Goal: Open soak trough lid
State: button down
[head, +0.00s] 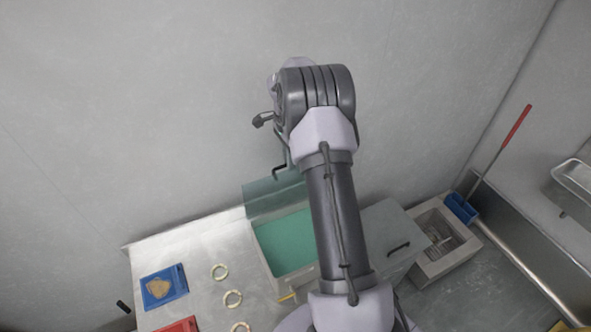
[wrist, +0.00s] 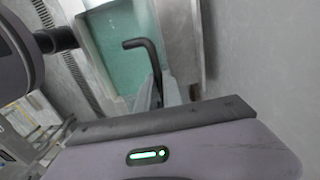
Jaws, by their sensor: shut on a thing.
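The soak trough (head: 268,268) is set in the metal bench and shows green inside; that green also fills the upper middle of the wrist view (wrist: 112,42). Its lid (head: 262,198) looks like a grey-green panel tilted up at the trough's back edge, near the wall. A black bent handle (head: 280,171) shows at the lid's top, and in the wrist view (wrist: 150,55) it runs down towards my gripper (wrist: 157,98). My gripper is shut on the lid handle. The fingertips and the grip itself are largely hidden, and my arm covers the trough's right side.
A grey panel with a black handle (head: 398,247) lies right of my arm. Beyond it are a grey basin (head: 432,262) and a blue-headed, red-handled tool (head: 513,136). Pale rings (head: 232,298), a blue tray (head: 181,285) and a red tray (head: 178,326) lie on the left bench.

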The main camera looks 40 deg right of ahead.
jog(key=w+d+f+p, duration=0.1)
jog(key=w+p, duration=0.1)
jog(key=w, duration=0.5)
jog(key=shift+d+f, duration=0.35)
jog(key=c, duration=1.5)
grip_release()
jog(key=r+p, duration=0.2)
jog(key=r, duration=0.3)
jog(key=w+r+p, duration=0.1)
jog(key=r+p, duration=0.2)
jog(key=r, duration=0.3)
jog(key=r+p, duration=0.3)
jog(key=r, duration=0.3)
jog(key=shift+w+d+r, duration=0.15)
jog(key=shift+r, duration=0.1)
